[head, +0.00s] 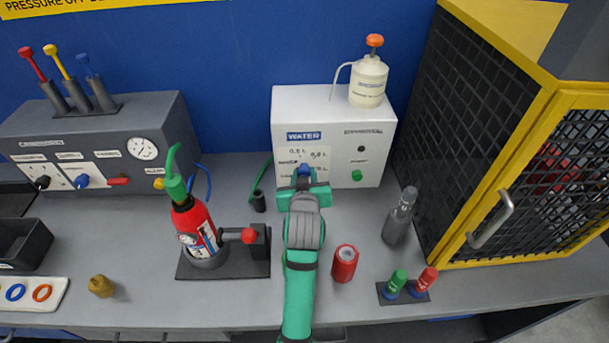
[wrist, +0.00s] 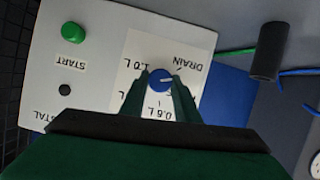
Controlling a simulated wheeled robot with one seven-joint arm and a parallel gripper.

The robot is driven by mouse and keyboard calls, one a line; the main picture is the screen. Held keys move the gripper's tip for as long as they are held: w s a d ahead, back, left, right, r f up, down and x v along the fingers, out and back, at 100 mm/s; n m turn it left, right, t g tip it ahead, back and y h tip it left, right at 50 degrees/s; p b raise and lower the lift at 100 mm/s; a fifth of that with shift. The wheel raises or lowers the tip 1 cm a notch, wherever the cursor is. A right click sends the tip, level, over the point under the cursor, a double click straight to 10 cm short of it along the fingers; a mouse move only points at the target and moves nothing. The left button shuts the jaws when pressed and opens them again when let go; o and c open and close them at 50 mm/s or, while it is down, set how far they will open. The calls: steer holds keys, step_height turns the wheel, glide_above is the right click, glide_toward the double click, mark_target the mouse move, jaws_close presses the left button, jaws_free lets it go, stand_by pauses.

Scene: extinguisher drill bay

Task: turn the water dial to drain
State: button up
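The blue water dial (wrist: 161,80) sits on the front of the white water box (head: 330,108). In the wrist view it shows upside down, with printed labels around it. The DRAIN label (wrist: 190,58) is to its upper right, 1.0 L to its upper left and 0.6 L below it. The white mark on the dial points right and slightly up, below the DRAIN label. My gripper (wrist: 162,84) has its two green fingers on either side of the dial, seemingly touching it. In the head view, my gripper (head: 304,185) hides part of the dial and panel.
A green START button (wrist: 73,32) is on the same panel. A spray bottle (head: 368,80) stands on the box. A red extinguisher (head: 196,228) stands left of my arm; a red can (head: 345,263) and grey bottle (head: 399,217) stand right. A yellow-framed cage (head: 447,253) is at the right.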

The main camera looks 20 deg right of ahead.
steer(key=n+h, duration=0.2)
steer(key=n, duration=0.1)
steer(key=shift+a, duration=0.1)
stand_by(0.4)
steer(key=o, duration=1.1)
steer(key=shift+c, duration=0.2)
steer(key=shift+a, duration=0.1)
steer(key=v, duration=0.7)
steer(key=shift+a, duration=0.2)
steer(key=shift+s+d+r, duration=0.1)
steer(key=shift+s, duration=0.1)
